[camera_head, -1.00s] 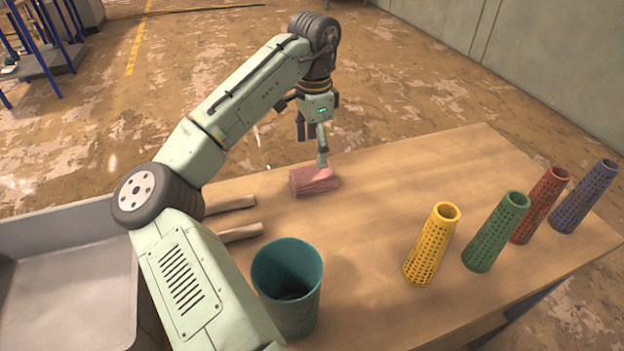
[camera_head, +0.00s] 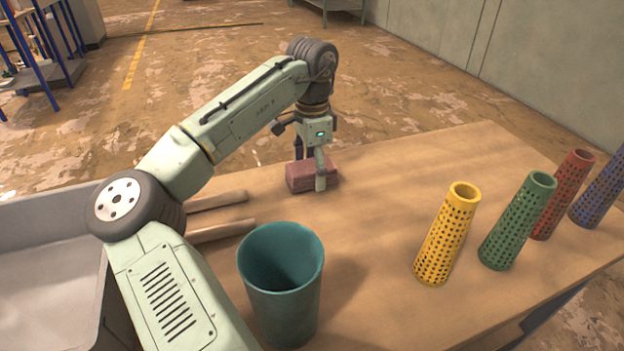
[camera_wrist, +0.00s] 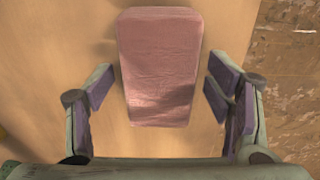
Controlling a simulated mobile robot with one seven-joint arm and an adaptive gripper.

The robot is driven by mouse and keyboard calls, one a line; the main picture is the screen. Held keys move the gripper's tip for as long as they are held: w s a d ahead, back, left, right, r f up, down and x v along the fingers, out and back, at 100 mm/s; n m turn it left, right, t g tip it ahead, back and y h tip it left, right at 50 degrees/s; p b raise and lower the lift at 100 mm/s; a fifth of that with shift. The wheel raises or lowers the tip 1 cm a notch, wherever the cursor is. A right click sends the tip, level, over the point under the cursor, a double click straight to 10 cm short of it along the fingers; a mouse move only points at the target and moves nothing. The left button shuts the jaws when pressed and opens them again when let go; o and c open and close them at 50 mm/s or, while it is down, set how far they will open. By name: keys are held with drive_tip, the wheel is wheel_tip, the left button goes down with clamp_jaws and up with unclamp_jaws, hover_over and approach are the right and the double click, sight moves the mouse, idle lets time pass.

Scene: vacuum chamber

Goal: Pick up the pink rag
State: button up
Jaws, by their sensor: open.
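The pink rag (camera_head: 301,177) is a folded, block-like bundle lying on the wooden table near its far left edge. It also shows in the wrist view (camera_wrist: 158,68), upper middle, lying between the two fingers with a gap on each side. My gripper (camera_head: 313,176) points down at the rag in the head view, with one finger in front of it and the other partly hidden behind it. In the wrist view my gripper (camera_wrist: 160,100) is open and empty, its purple-padded fingers on either side of the rag's near part.
A teal bin (camera_head: 283,290) stands at the table's front left. Two wooden handles (camera_head: 215,200) lie left of it. Perforated cones in yellow (camera_head: 447,235), green (camera_head: 517,222), red (camera_head: 562,195) and blue (camera_head: 600,195) stand at right. A grey tray (camera_head: 50,220) is at far left. The table's middle is clear.

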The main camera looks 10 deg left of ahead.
drive_tip(key=shift+r, duration=0.1)
drive_tip(key=shift+c, duration=0.5)
drive_tip(key=c, duration=1.1)
drive_tip(key=shift+c, duration=0.2)
